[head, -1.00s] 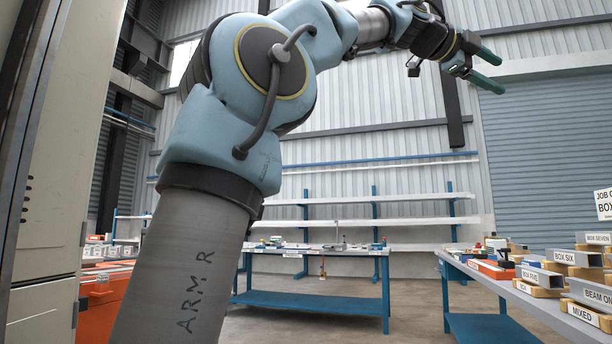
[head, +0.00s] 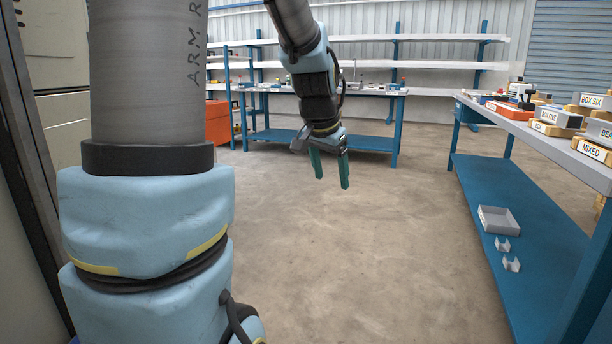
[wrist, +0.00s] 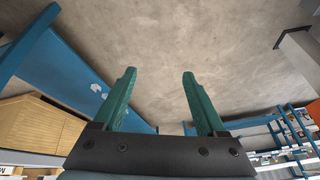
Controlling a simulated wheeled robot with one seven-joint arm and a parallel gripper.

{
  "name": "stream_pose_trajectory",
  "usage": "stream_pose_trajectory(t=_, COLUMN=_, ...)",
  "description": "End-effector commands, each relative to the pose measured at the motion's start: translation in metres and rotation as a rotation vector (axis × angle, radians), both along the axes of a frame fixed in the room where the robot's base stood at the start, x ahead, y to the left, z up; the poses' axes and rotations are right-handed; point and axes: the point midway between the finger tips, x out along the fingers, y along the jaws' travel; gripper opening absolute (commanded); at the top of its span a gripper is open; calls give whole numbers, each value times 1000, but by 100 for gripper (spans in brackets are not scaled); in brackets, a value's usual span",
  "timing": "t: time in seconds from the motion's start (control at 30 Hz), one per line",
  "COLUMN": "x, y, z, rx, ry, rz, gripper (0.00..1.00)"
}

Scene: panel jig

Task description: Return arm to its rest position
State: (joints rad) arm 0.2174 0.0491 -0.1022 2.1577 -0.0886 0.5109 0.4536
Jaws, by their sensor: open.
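My gripper (head: 330,169) hangs in the middle of the head view with its two green fingers pointing down. The fingers are apart with nothing between them. Behind and below it is bare concrete floor. In the wrist view my gripper (wrist: 156,95) shows both green fingers spread, with only floor between the tips. My arm's light-blue and grey links fill the left of the head view, and the forearm comes down from the top centre.
A blue-framed bench (head: 570,155) with labelled boxes stands at right; its lower shelf holds a grey tray (head: 498,221) and small white pieces (head: 511,265). A back bench (head: 375,144) stands behind my gripper. An orange cabinet (head: 218,122) is at left. The middle floor is clear.

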Motion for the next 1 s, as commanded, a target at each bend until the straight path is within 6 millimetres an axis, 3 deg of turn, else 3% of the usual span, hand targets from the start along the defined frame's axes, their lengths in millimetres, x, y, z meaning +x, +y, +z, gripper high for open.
stream_pose_trajectory(t=0.03, x=-17, y=24, z=-22, rx=3, ry=50, rz=85, gripper=74)
stream_pose_trajectory(t=0.13, x=-47, y=57, z=-55, rx=1, ry=131, rz=237, gripper=74)
stream_pose_trajectory(t=0.43, x=-140, y=123, z=-120, rx=2, ry=309, rz=599, gripper=74)
stream_pose_trajectory(t=0.5, x=-137, y=122, z=-95, rx=-1, ry=303, rz=599, gripper=74)
stream_pose_trajectory(t=0.77, x=-136, y=121, z=-37, rx=0, ry=302, rz=594, gripper=74)
stream_pose_trajectory(t=1.0, x=-136, y=121, z=39, rx=0, ry=303, rz=592, gripper=74)
